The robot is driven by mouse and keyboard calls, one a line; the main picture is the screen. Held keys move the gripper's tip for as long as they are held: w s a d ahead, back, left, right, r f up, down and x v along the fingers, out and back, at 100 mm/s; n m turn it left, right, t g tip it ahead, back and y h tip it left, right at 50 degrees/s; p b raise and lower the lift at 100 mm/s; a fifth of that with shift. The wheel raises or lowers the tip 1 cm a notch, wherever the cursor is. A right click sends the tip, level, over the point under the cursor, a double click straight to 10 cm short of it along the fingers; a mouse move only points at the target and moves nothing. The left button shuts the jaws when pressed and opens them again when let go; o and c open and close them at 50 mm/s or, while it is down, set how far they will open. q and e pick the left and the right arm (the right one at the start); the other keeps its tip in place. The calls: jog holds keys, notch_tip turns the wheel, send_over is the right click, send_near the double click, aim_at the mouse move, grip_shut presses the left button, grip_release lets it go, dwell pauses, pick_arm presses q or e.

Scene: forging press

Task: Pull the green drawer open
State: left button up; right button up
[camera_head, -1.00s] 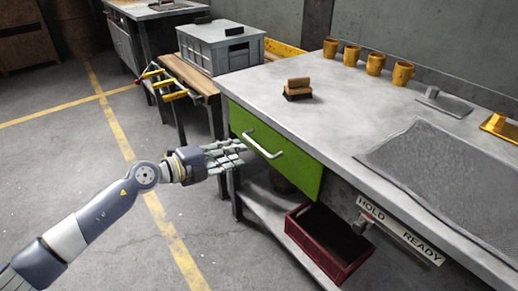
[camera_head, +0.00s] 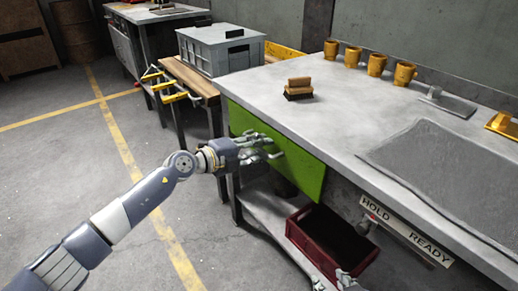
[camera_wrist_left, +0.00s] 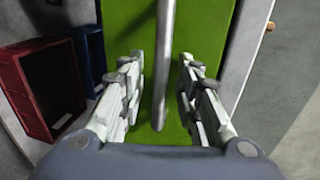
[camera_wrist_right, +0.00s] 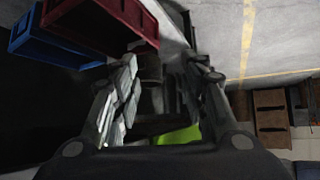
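The green drawer (camera_head: 305,170) is set under the near side of the grey worktop, and its front looks flush with the bench. My left gripper (camera_head: 268,146) is in front of it, covering most of the handle in the head view. In the left wrist view the grey bar handle (camera_wrist_left: 164,70) runs between the two spread fingers of my left gripper (camera_wrist_left: 160,95), with gaps on both sides. My right gripper (camera_wrist_right: 162,90) is open and empty in its wrist view; its fingertips show at the bottom of the head view (camera_head: 335,281). A green patch (camera_wrist_right: 180,135) shows beneath it.
A red crate (camera_head: 330,245) stands on the lower shelf below the drawer, with a blue crate (camera_wrist_left: 90,55) beside it. A brush (camera_head: 298,88) and several mugs (camera_head: 376,64) stand on the worktop (camera_head: 340,110).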

pick_arm(q)
jog(key=shift+c, duration=0.2)
grip_shut()
